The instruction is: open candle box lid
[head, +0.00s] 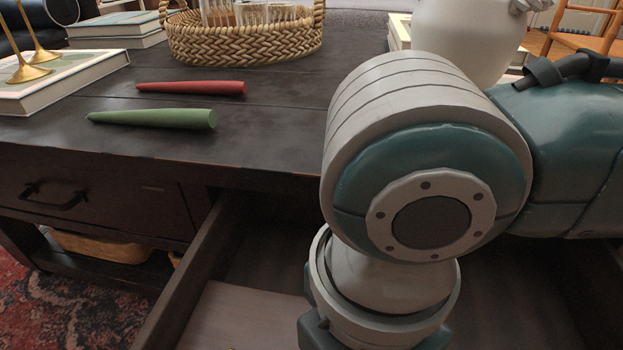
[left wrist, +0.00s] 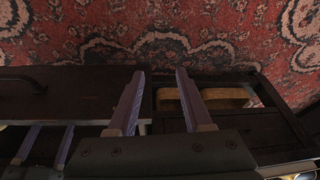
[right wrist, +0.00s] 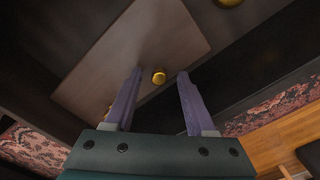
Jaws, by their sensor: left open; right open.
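The candle box shows as a flat brown lid (right wrist: 180,35) with a small gold knob (right wrist: 159,76) in the right wrist view. It lies in the open drawer (head: 215,245), and part of its lid shows at the bottom of the head view (head: 245,318). The lid looks flat and shut. My right gripper (right wrist: 160,71) is open and empty, its fingers either side of the knob in the picture; I cannot tell if they touch it. My left gripper (left wrist: 160,72) is open and empty, beside the table front above the rug. My right arm hides much of the drawer.
A red candle (head: 191,87) and a green candle (head: 152,118) lie on the dark table (head: 275,120). A woven basket (head: 240,42), books (head: 62,80) and a white vase (head: 465,35) stand behind. A closed drawer with a handle (head: 55,195) is at left.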

